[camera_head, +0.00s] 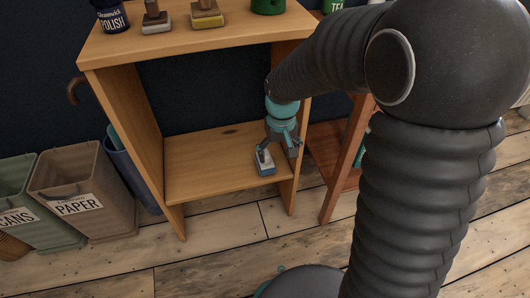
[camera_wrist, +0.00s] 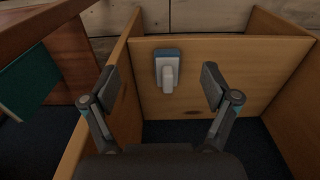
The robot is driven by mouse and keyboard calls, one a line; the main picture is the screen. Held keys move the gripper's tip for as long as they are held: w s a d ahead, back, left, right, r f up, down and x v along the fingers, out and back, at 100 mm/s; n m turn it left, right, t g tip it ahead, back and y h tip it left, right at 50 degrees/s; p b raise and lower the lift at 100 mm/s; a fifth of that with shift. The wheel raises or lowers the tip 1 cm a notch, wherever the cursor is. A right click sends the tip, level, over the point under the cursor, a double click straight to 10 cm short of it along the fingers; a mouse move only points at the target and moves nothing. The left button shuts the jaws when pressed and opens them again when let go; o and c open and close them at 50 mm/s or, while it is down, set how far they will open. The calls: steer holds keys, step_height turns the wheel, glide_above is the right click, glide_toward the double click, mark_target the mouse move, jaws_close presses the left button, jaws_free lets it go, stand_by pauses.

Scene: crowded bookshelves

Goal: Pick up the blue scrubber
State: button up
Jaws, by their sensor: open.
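The blue scrubber (camera_head: 264,162) lies on the lower shelf (camera_head: 215,160) of the wooden bookcase, close to its front right corner. It has a blue base and a pale grey handle on top. In the wrist view the scrubber (camera_wrist: 167,72) sits between and beyond my fingertips, with its handle facing the camera. My gripper (camera_head: 282,143) is just above and beside the scrubber inside the right side of the bookcase. In the wrist view my gripper (camera_wrist: 212,88) is open, its two fingers spread apart with nothing between them. No contact with the scrubber is visible.
The bookcase top (camera_head: 190,35) holds a polish tin (camera_head: 112,17), a grey scrubber (camera_head: 156,20), a yellow scrubber (camera_head: 207,14) and a green can (camera_head: 268,5). Side panels (camera_head: 128,115) bound the shelf. Bins (camera_head: 85,190) stand at left. The lower shelf's left is clear.

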steer(key=shift+t, duration=0.6)
steer(key=w+a, duration=0.1)
steer(key=w, duration=0.1)
steer(key=w+a, duration=0.1)
steer(key=w, duration=0.2)
steer(key=w+a+f, duration=0.1)
steer(key=w, duration=0.1)
steer(key=shift+w, duration=0.25)
steer(key=f, duration=0.5)
steer(key=w+f+b, duration=0.1)
steer(key=f, duration=0.1)
steer(key=shift+a+f, duration=0.2)
steer(key=shift+f, duration=0.1)
steer(key=shift+w+a+f+b, duration=0.1)
steer(key=shift+w+f+b, duration=0.1)
steer(key=shift+f, duration=0.8)
steer(key=shift+w+a+f+b, duration=0.1)
steer(key=shift+w+f+b, duration=0.05)
steer(key=shift+f, duration=0.85)
steer(key=shift+w+a+f+b, duration=0.1)
steer(key=shift+w+f+b, duration=0.1)
steer(key=shift+f, duration=0.8)
steer(key=c, duration=1.4)
step_height(320, 180, up, 10)
steer(key=shift+r+p, duration=0.1)
steer(key=shift+p, duration=0.65)
